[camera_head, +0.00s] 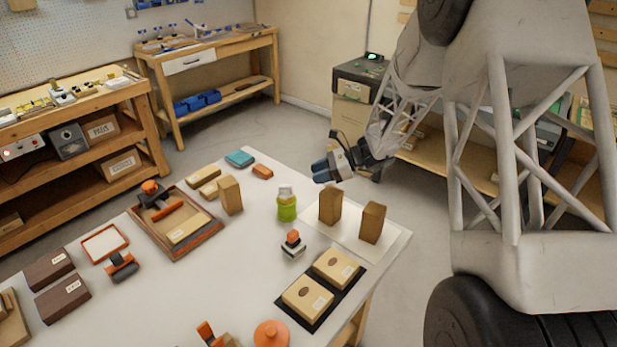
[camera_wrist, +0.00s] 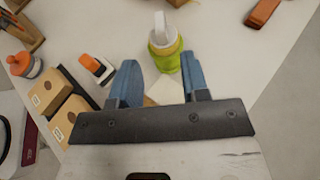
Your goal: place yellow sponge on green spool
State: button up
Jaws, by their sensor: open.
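The green spool (camera_head: 287,212) stands upright near the table's far right edge, with a pale, whitish piece (camera_head: 285,191) on top. In the wrist view the green spool (camera_wrist: 166,55) is just beyond my fingertips. No clearly yellow sponge is distinguishable; two pale tan-yellow blocks (camera_head: 206,182) lie left of the spool, and I cannot tell whether either is the sponge. My gripper (camera_head: 322,171) is open and empty, above the table's far right edge, to the right of the spool. In the wrist view its blue fingers (camera_wrist: 162,85) are apart, with a pale patch of surface showing between them.
Two upright brown blocks (camera_head: 330,204) (camera_head: 372,222) stand on a white mat (camera_head: 345,242) below my gripper. A black tray (camera_head: 316,318) holds two tan blocks. A small orange-topped tool (camera_head: 293,243) stands near the spool. A wooden tray (camera_head: 150,232) lies left. Bare table is left of the spool.

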jog(key=shift+d+r, duration=0.2)
jog(key=shift+d, duration=0.25)
dwell(0.5)
jog(key=s+d+r+n+h, duration=0.1)
jog(key=s+r+n+h, duration=0.25)
jog(key=s+r, duration=0.45)
jog(key=s+d+r+n+h, duration=0.1)
jog(key=s+r+n+h, duration=0.3)
jog(key=s, duration=0.8)
jog(key=s+d+r+n+h, duration=0.15)
jog(key=s+r+n, duration=0.35)
jog(key=s, duration=0.5)
jog(key=s+d+n+t+h, duration=0.1)
jog(key=s+d+n+h, duration=0.1)
jog(key=s, duration=0.4)
jog(key=s+d+r+n+t+h, duration=0.1)
jog(key=s+d+n+h, duration=0.1)
jog(key=s, duration=0.5)
jog(key=shift+s+r+n+t+h, duration=0.25)
jog(key=shift+n+t+h, duration=0.05)
jog(key=shift+n, duration=0.35)
